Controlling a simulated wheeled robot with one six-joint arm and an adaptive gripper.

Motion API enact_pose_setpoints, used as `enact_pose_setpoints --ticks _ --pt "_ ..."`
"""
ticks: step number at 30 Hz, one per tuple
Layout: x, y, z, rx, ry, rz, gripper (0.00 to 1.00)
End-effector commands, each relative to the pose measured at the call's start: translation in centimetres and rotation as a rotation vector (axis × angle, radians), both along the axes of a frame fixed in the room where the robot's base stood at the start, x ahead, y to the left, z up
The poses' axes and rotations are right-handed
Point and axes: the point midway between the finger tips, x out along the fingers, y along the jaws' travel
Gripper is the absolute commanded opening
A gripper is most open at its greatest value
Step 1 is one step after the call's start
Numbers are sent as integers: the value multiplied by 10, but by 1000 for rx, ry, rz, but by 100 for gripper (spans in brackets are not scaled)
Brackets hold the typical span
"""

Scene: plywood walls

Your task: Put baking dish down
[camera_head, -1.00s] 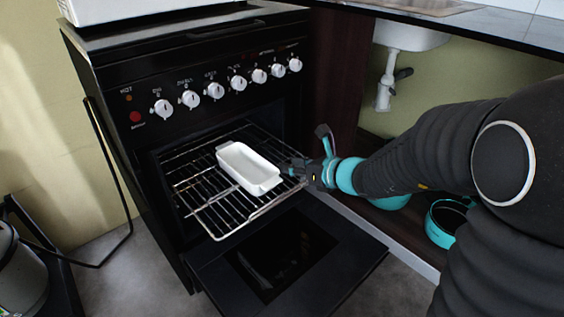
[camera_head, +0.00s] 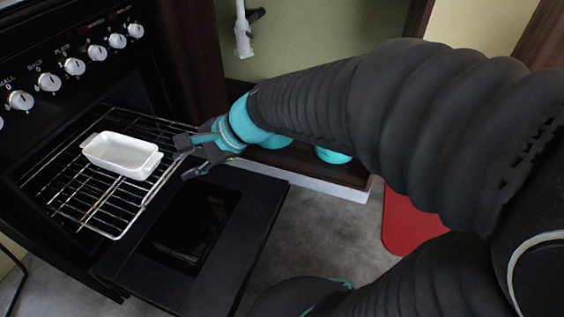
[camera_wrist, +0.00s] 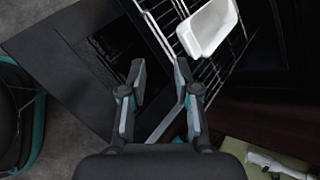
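The white rectangular baking dish (camera_head: 122,155) sits on the wire oven rack (camera_head: 98,214), which is pulled out of the open oven. It is empty. In the wrist view the dish (camera_wrist: 208,27) lies beyond my fingertips, up and to the right. My gripper (camera_head: 181,161) is just to the right of the dish, near the rack's edge, and apart from the dish. In the wrist view my gripper (camera_wrist: 158,75) shows its two fingers spread, with nothing held between them.
The black oven door (camera_head: 194,235) hangs open below the rack. The dark cabinet (camera_head: 310,165) with teal items inside is to the right of the oven. A red mat (camera_head: 405,222) lies on the grey floor farther right.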

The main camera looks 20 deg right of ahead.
Motion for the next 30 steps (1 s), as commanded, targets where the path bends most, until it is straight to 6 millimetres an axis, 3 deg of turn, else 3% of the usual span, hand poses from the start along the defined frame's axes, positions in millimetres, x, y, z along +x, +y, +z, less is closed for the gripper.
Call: enact_pose_setpoints --ticks 6,15,23,30 --pt "-52 -40 1 -360 -235 295 31" --pt "-102 -115 4 -877 -456 668 31" --pt "-120 -157 12 -1140 -510 842 31" --pt "-122 -162 13 -1169 -511 862 31"
